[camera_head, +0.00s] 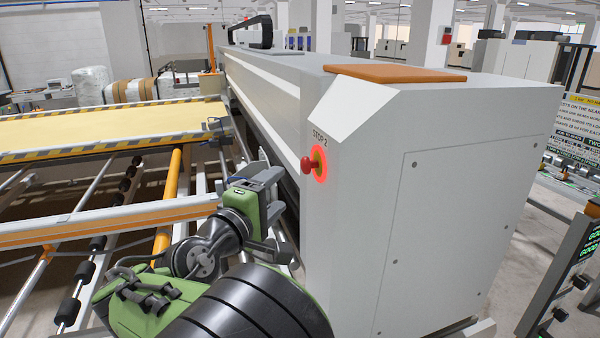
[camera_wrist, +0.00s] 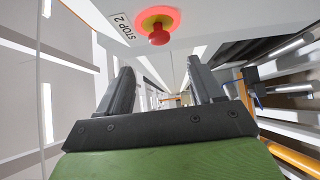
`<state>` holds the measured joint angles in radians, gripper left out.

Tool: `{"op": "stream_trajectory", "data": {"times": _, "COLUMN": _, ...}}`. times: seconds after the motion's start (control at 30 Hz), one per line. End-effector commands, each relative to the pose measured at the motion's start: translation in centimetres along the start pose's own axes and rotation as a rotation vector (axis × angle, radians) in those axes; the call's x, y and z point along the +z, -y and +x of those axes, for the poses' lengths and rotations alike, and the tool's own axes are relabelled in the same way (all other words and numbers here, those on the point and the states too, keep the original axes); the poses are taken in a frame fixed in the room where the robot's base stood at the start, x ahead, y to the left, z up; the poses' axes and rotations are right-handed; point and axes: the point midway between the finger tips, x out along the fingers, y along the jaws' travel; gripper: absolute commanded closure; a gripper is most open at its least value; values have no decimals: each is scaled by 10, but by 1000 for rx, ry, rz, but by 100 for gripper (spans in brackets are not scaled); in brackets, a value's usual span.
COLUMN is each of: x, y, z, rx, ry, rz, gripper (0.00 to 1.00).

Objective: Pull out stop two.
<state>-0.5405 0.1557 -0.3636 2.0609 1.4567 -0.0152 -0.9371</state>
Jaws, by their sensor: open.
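Stop two is a red mushroom button (camera_head: 309,164) on a lit red ring, on the end face of the grey machine housing. The label "STOP 2" (camera_head: 320,138) is printed above it. In the wrist view the red button (camera_wrist: 158,34) and its label (camera_wrist: 119,21) show at the top, beyond the fingers. My gripper (camera_head: 278,172) is left of and slightly below the button in the head view, apart from it. In the wrist view its two dark fingers (camera_wrist: 158,88) are spread with nothing between them.
The grey machine housing (camera_head: 440,200) fills the right side, with an orange pad (camera_head: 395,73) on top. Orange-edged rails (camera_head: 110,222) and rollers lie left of my arm. A yellow quilting bed (camera_head: 100,130) is behind them. A signboard (camera_head: 575,130) stands far right.

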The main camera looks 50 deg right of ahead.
Motion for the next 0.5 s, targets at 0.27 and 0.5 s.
{"op": "stream_trajectory", "data": {"times": 0.27, "x": 2, "y": -4, "z": 18, "rx": 5, "ry": 6, "rz": -2, "gripper": 34}}
{"op": "stream_trajectory", "data": {"times": 0.5, "x": 3, "y": -3, "z": 35, "rx": -1, "ry": 6, "rz": 2, "gripper": 34}}
